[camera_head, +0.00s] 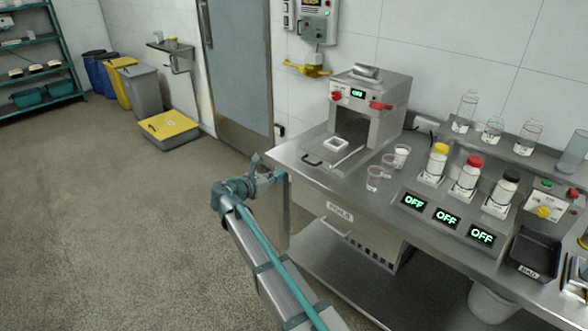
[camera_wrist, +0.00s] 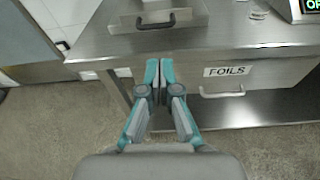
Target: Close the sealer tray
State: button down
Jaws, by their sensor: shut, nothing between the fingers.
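The sealer (camera_head: 368,105) is a steel box with a green display and red knobs at the back of the steel table. Its tray (camera_head: 332,151) is pulled out at the front, with a black handle (camera_head: 312,160) on its front edge and a white square cup (camera_head: 336,145) on it. In the wrist view, the tray's handle (camera_wrist: 156,20) shows at the top, ahead of the fingertips. My gripper (camera_wrist: 160,72) is shut and empty, in front of the table edge. In the head view, my gripper (camera_head: 278,175) is beside the table's left corner.
Glass beakers (camera_head: 375,178) stand to the right of the tray. Capped bottles (camera_head: 468,175) stand farther right. A drawer marked FOILS (camera_wrist: 228,80) is under the tabletop. The floor to the left is clear.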

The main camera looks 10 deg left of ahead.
aim_at(309, 163)
jog(key=p+x, duration=0.3)
jog(key=x, duration=1.1)
jog(key=shift+n, duration=0.4)
jog(key=shift+w+d+f, duration=0.1)
jog(key=shift+w, duration=0.05)
